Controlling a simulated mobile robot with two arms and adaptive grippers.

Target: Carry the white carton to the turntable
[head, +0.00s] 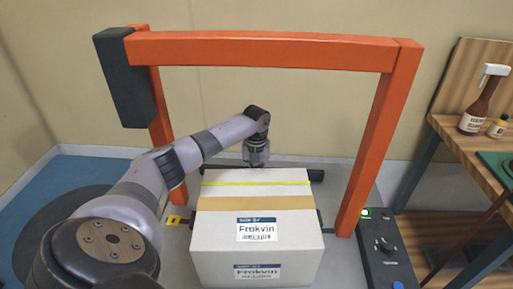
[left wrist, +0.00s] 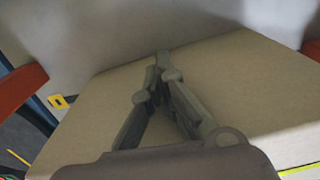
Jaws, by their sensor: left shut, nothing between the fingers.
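The white carton (head: 215,235) stands upright under an orange arch, with a brown tape band, a yellow strap across its top and "Frokvin" labels. In the left wrist view the carton (left wrist: 250,85) fills much of the picture. My left gripper (head: 257,164) is shut and empty at the carton's far top edge; its closed fingers (left wrist: 161,58) show over the carton in the wrist view. I cannot tell whether they touch it. A dark round disc (head: 38,232) on the left may be the turntable; my left arm hides part of it. My right gripper is out of view.
The orange arch (head: 265,50) spans over the carton, with a dark box (head: 124,78) on its left post. A control panel (head: 385,250) with a green light stands right. A wooden shelf (head: 470,150) holds a spray bottle (head: 480,103). Blue floor (head: 75,172) lies left.

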